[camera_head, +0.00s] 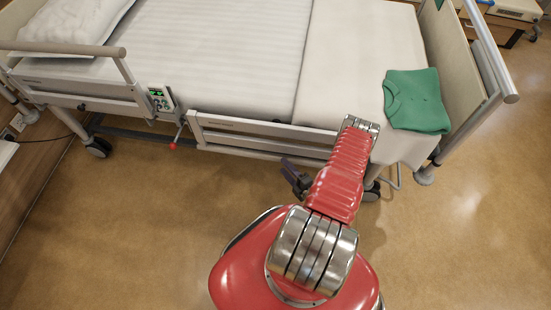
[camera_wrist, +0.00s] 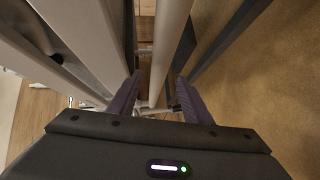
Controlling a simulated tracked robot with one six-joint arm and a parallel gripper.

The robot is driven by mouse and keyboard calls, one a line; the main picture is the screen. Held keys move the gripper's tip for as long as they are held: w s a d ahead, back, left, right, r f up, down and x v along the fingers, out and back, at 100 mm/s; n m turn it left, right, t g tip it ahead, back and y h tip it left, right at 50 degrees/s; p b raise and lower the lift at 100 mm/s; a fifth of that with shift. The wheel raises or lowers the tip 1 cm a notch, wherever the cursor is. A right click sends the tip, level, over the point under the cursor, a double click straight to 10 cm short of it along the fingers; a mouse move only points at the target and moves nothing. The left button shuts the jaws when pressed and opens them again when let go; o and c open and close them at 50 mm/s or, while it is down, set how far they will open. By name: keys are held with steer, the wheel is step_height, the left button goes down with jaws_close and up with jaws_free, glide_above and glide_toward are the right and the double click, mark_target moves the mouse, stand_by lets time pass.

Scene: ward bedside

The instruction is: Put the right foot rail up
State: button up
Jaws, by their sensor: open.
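The foot rail (camera_head: 262,127) on the bed's near side is down, a pale bar low along the mattress edge. My gripper (camera_head: 296,178) is beside the bed at the rail's lower side, partly hidden by my red arm. In the wrist view, my gripper (camera_wrist: 158,100) has its two dark purple fingers apart. A long pale bar (camera_wrist: 168,50), apparently part of the rail, runs between them in the picture. I cannot tell whether the fingers touch it. The rail's right end is hidden behind my arm.
The near head rail (camera_head: 70,48) is raised, with a control panel (camera_head: 160,98) beside it. A red-tipped lever (camera_head: 175,143) hangs below the frame. A folded green garment (camera_head: 416,101) lies at the foot end by the footboard (camera_head: 452,50). The floor (camera_head: 130,230) in front is clear.

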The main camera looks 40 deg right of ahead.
mark_target(276, 159)
steer(key=shift+w+d+f, duration=0.15)
steer(key=shift+w+f, duration=0.05)
steer(key=shift+w, duration=1.1)
steer(key=shift+w+d+f, duration=0.15)
steer(key=shift+w, duration=1.1)
steer(key=shift+w+d+f, duration=0.15)
steer(key=shift+w+f, duration=0.05)
steer(key=shift+w, duration=1.1)
steer(key=shift+c, duration=0.3)
jaws_close()
steer(key=shift+a, duration=0.25)
steer(key=shift+s+d, duration=0.1)
steer(key=shift+s, duration=0.1)
